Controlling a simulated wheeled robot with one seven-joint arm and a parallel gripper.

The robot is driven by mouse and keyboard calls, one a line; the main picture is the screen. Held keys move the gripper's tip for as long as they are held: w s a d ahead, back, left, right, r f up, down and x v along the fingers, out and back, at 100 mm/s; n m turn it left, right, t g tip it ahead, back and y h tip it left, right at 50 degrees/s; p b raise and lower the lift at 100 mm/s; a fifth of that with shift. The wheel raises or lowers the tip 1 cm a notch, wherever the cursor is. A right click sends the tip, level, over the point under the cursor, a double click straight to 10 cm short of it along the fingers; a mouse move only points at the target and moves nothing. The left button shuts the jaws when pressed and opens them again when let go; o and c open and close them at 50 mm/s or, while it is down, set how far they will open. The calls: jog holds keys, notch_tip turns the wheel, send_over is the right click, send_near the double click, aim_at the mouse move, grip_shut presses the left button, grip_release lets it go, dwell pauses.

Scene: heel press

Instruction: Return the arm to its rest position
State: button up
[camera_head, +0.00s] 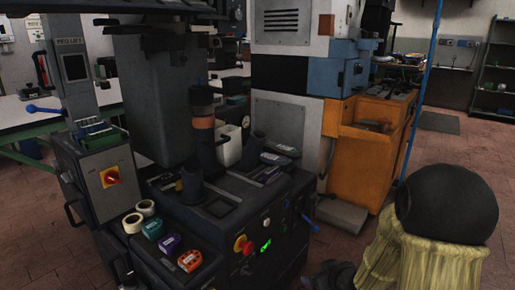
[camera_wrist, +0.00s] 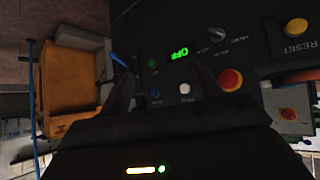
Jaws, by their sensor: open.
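My gripper (camera_wrist: 165,84) shows in the wrist view as two dark fingers spread apart, with nothing between them. Behind the fingers is the front control panel of the heel press, with a white button (camera_wrist: 184,88), a red button (camera_wrist: 230,80) and a green lit display (camera_wrist: 179,53). In the head view the press (camera_head: 160,80) stands left of centre. My arm, with its black rounded joint and beige cover, fills the lower right. A dark shape at the bottom edge there may be my gripper, but its fingers cannot be made out.
Tape rolls (camera_head: 132,222) and small coloured items (camera_head: 190,260) lie on the press's front ledge. A blue-handled lever (camera_head: 311,224) sticks out at its right. An orange cabinet (camera_head: 358,165) and a blue pole (camera_head: 420,90) stand behind. Open floor (camera_head: 470,165) lies to the right.

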jog(key=s+a+r+m+g+h+p, duration=0.1)
jog(key=s+r+m+g+h+p, duration=0.2)
jog(key=s, duration=0.5)
jog(key=s+a+r+m+g+p, duration=0.1)
jog(key=s+r+m+g+p, duration=0.15)
jog(key=s+r, duration=0.45)
notch_tip(320, 180, up, 35)
jog(key=s+p, duration=0.1)
jog(key=p, duration=3.4)
jog(key=shift+n+g, duration=0.35)
jog(key=shift+g, duration=0.1)
